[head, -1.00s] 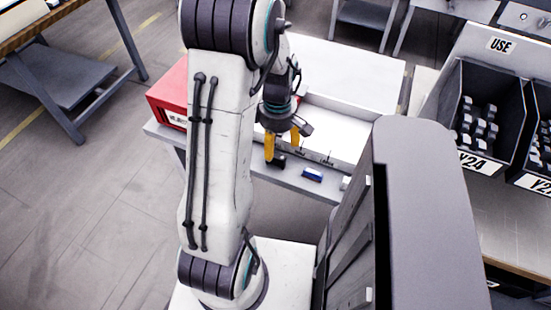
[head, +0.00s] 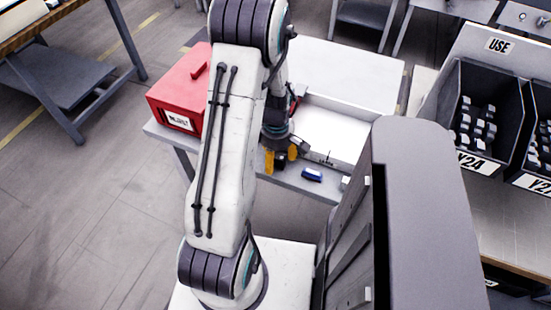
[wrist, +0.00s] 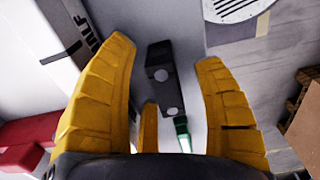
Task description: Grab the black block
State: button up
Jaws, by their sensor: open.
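The black block (wrist: 158,58) shows in the wrist view as a dark upright shape with a light round spot on it, in the gap between my yellow fingers. My gripper (wrist: 167,52) is open, with one finger on each side of the block and visible space at both sides. In the head view my gripper (head: 281,157) is low over the front strip of the white table, and the dark block (head: 281,162) is partly hidden between the fingers. I cannot tell the exact height of the fingertips against the block.
A blue block (head: 312,174) lies to the right on the table's front strip. A red case (head: 183,95) stands at the table's left. A shallow white tray (head: 325,135) is behind the gripper. Dark bins (head: 485,110) stand on the right. A small green object (wrist: 183,133) shows between the fingers.

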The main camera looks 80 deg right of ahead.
jog(key=shift+o, duration=0.2)
jog(key=c, duration=1.2)
